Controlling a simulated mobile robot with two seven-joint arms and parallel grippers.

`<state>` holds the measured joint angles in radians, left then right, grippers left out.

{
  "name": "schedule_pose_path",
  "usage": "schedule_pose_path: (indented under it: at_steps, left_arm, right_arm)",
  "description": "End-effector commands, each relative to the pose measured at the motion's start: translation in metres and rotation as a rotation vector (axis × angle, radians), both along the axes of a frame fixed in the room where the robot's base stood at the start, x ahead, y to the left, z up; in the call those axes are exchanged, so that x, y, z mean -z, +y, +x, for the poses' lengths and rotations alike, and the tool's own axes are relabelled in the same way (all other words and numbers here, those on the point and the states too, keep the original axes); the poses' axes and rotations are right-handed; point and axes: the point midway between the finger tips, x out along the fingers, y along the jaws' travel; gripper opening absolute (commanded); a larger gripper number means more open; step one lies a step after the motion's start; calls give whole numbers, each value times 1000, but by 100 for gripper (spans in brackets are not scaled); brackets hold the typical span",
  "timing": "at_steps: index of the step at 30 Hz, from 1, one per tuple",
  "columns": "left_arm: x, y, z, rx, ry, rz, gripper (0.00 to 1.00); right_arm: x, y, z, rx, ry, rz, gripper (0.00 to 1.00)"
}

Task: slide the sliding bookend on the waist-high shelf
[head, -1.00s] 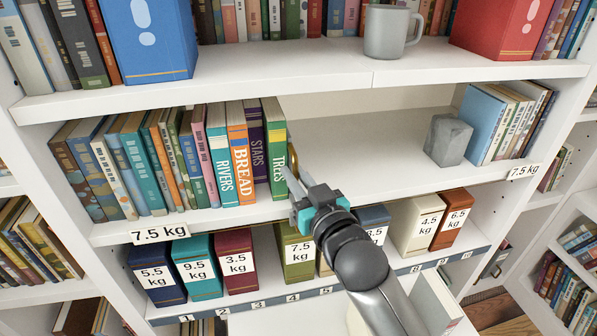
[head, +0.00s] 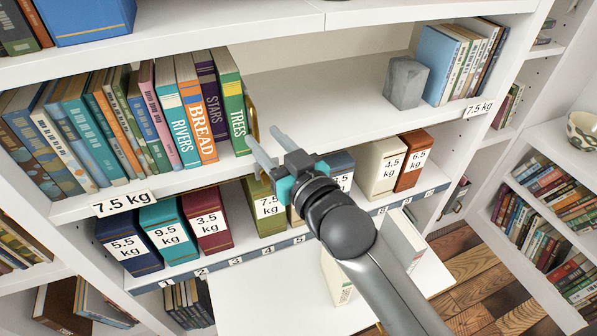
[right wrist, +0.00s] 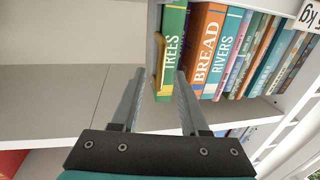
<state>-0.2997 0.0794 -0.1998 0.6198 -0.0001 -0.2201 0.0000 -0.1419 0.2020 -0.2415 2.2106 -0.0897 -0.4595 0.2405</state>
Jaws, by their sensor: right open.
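The sliding bookend (head: 250,112) is a thin brass-coloured piece against the right side of the green TREES book (head: 234,112) on the waist-high shelf (head: 330,100). It also shows in the right wrist view (right wrist: 159,58) as a curved yellow strip in front of the TREES book. My right gripper (head: 261,134) is open and empty at the shelf's front edge, just before the bookend. In the right wrist view its fingertips (right wrist: 160,72) appear on either side of the bookend; I cannot tell whether they touch it. My left gripper is not in view.
A row of books (head: 120,120) fills the shelf left of the bookend. Right of it the shelf is bare up to a grey stone block (head: 405,82) beside more books (head: 450,65). Weight-labelled boxes (head: 207,222) stand on the shelf below.

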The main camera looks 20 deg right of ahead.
Motion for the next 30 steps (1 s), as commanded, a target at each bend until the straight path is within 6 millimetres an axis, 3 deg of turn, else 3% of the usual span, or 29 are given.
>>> schedule_pose_path:
  at_steps: [18,30]
  left_arm:
    - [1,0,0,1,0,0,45]
    - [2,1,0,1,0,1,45]
  right_arm:
    - [1,-21,-87,0,3,-2,44]
    - [0,-25,-105,0,-1,-1,44]
